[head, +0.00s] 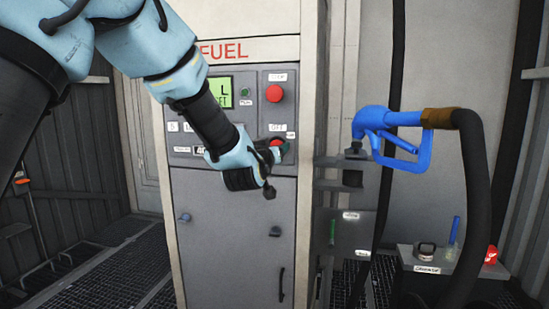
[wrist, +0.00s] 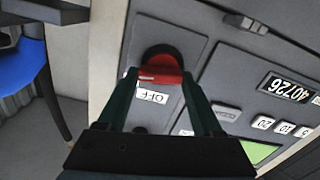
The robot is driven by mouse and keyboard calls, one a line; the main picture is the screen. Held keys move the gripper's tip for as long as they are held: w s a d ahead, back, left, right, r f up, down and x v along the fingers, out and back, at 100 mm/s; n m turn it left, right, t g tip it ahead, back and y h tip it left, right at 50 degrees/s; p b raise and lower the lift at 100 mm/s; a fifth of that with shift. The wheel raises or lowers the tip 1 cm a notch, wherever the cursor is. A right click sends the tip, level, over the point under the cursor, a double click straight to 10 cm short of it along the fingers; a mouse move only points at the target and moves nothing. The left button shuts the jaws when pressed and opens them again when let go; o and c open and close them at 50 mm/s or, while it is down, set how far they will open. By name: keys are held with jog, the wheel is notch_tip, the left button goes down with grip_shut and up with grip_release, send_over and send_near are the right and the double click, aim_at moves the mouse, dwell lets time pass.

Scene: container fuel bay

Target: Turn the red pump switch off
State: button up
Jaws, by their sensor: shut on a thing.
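The red pump switch (wrist: 161,72) is on the grey panel of the fuel pump (head: 232,240), with an "OFF" label (wrist: 152,96) beside it in the wrist view. My gripper (wrist: 160,84) is at the switch, its two fingers on either side of the red handle and shut on it. In the head view my gripper (head: 272,158) reaches the lower right of the panel and covers most of the switch; only a bit of red (head: 277,143) shows.
A red stop button (head: 274,93) sits above the switch. A green display (head: 221,92) is to its left. A blue fuel nozzle (head: 392,130) with a black hose (head: 468,200) hangs at the right. A grey box (head: 430,263) with small items stands at lower right.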

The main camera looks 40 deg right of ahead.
jog(key=shift+w+a+n+b, duration=0.1)
jog(key=shift+n+b, duration=7.7)
jog(key=shift+b, duration=2.35)
jog(key=shift+r, duration=0.15)
jog(key=o, duration=1.4)
jog(key=shift+w, duration=0.1)
jog(key=shift+c, duration=0.2)
jog(key=b+v, duration=0.3)
jog(key=v, duration=0.8)
